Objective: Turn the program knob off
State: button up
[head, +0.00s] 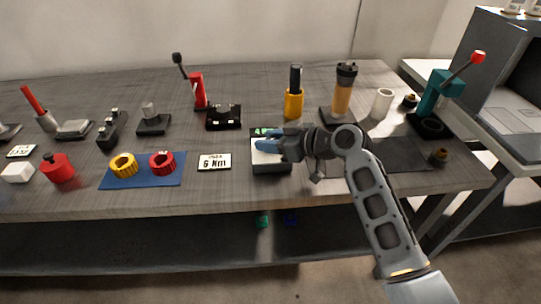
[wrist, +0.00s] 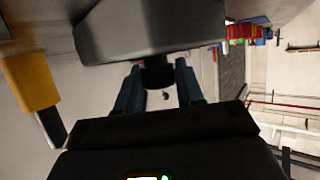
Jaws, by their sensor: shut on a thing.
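A small box-shaped device (head: 272,167) with a pale top, a dark front and a green display (head: 263,132) stands near the front edge of the bench. My gripper (head: 268,146) reaches over its top from the right and hides part of it, including the knob in the head view. In the wrist view a short black knob (wrist: 158,76) sticks out from a large dark grey body (wrist: 150,30). The blue fingers of my gripper (wrist: 158,84) are on both sides of the knob, shut on it. I cannot tell the knob's angle.
A "6 Nm" card (head: 214,162) lies left of the device, then a blue mat (head: 143,182) with yellow and red rings. A yellow-and-black tool (head: 294,104) stands behind. A dark mat (head: 390,157) lies right, under my arm.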

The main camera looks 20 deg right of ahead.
jog(key=n+g+y+b, duration=0.1)
jog(key=b, duration=0.1)
jog(key=n+g+y+b, duration=0.1)
jog(key=n+g+b, duration=0.1)
jog(key=b, duration=0.1)
jog(key=n+g+y+b, duration=0.1)
jog(key=n+y+b, duration=0.1)
jog(key=b, duration=0.1)
jog(key=shift+f+g, duration=0.35)
jog(key=shift+g, duration=0.05)
jog(key=n+g+b, duration=0.1)
jog(key=n+g+y+b, duration=0.1)
jog(key=n+g+b, duration=0.2)
jog(key=b, duration=0.1)
jog(key=shift+r+n+g+y, duration=0.25)
jog(key=shift+n+g+y, duration=0.05)
jog(key=o, duration=1)
jog(key=shift+c, duration=0.2)
jog(key=shift+r, duration=0.1)
jog(key=shift+v, duration=3.85)
